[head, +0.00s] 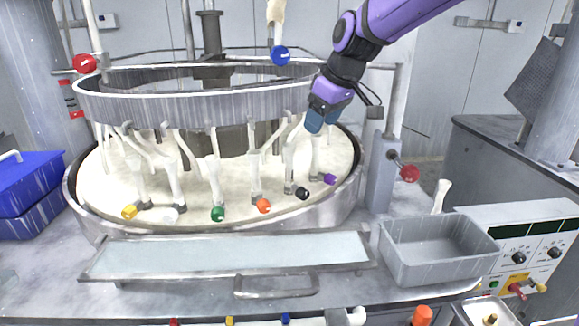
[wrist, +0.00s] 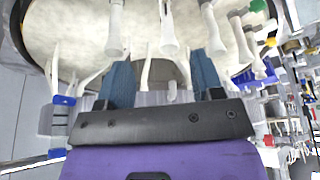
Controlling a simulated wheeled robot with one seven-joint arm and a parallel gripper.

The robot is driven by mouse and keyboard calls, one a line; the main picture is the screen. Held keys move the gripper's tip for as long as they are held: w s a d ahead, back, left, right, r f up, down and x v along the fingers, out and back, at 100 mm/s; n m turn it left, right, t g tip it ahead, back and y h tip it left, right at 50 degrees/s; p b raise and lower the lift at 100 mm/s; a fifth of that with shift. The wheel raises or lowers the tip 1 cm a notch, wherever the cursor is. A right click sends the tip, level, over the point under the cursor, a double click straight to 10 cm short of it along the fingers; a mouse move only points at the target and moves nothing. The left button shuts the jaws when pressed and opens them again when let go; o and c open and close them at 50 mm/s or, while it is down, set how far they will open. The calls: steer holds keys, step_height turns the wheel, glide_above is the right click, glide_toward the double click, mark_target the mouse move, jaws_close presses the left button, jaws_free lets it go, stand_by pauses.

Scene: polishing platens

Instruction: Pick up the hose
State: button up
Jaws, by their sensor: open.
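Several pale hoses with coloured ends hang from the metal ring over the round polishing platen (head: 95,195). Their ends are yellow, white, green, orange (head: 263,205), black (head: 302,193) and purple (head: 329,179). Which one is the task's hose I cannot tell. My gripper (head: 316,123) is at the ring's right side, above the black-ended and purple-ended hoses. In the wrist view my gripper (wrist: 162,78) has its two blue fingers apart. A pale forked hose (wrist: 148,68) shows between them; whether it is within their reach is unclear. Nothing is visibly held.
The metal ring (head: 200,108) and its posts stand close to my arm. A grey post with a red knob (head: 409,173) stands right of the platen. A grey bin (head: 440,262) and a shallow tray (head: 230,252) sit in front. A blue box (head: 30,180) is at left.

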mark_target(292, 157)
steer(key=shift+n, duration=0.4)
steer(key=x, duration=0.4)
steer(key=w+a+x, duration=0.1)
steer(key=x, duration=0.4)
steer(key=a+r+x, duration=0.1)
steer(key=x, duration=0.4)
steer(key=shift+w+a+r, duration=0.15)
steer(key=shift+w+a, duration=0.1)
steer(key=shift+c, duration=0.4)
steer(key=c, duration=0.9)
